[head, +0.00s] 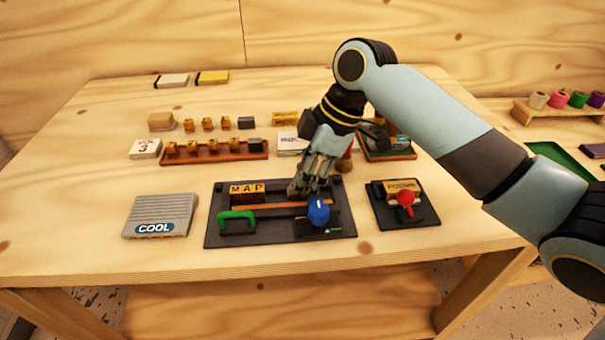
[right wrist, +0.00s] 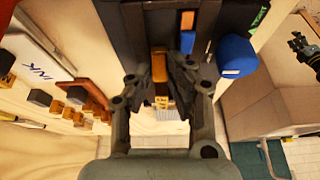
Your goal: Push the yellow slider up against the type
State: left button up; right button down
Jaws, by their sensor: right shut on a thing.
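The type, dark-edged blocks reading MAP (head: 247,189), stands at the left inside the black tray (head: 232,239). My right gripper (head: 306,188) is low over the tray, to the right of the type, with a gap between them in the head view. It hides the yellow slider there. In the right wrist view the slider (right wrist: 159,64) is a yellow block between the fingertips of my right gripper (right wrist: 161,88), which is shut on it.
The tray also has a green handle (head: 237,217), an orange-brown bar (head: 270,207) and a blue knob (head: 318,211). A black plate with a red knob (head: 405,198) lies right, a grey COOL pad (head: 160,215) left. A wooden rack of type (head: 230,151) is behind.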

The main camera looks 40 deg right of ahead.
jog(key=c, duration=1.3)
grip_release()
jog(key=shift+o, duration=0.2)
jog(key=shift+d, duration=0.15)
pick_arm(q)
jog(key=shift+s+d+f, duration=0.1)
jog(key=shift+s+d, duration=0.65)
jog(key=shift+d, duration=0.3)
pick_arm(e)
jog(key=v, duration=1.2)
jog(key=shift+s, duration=0.1)
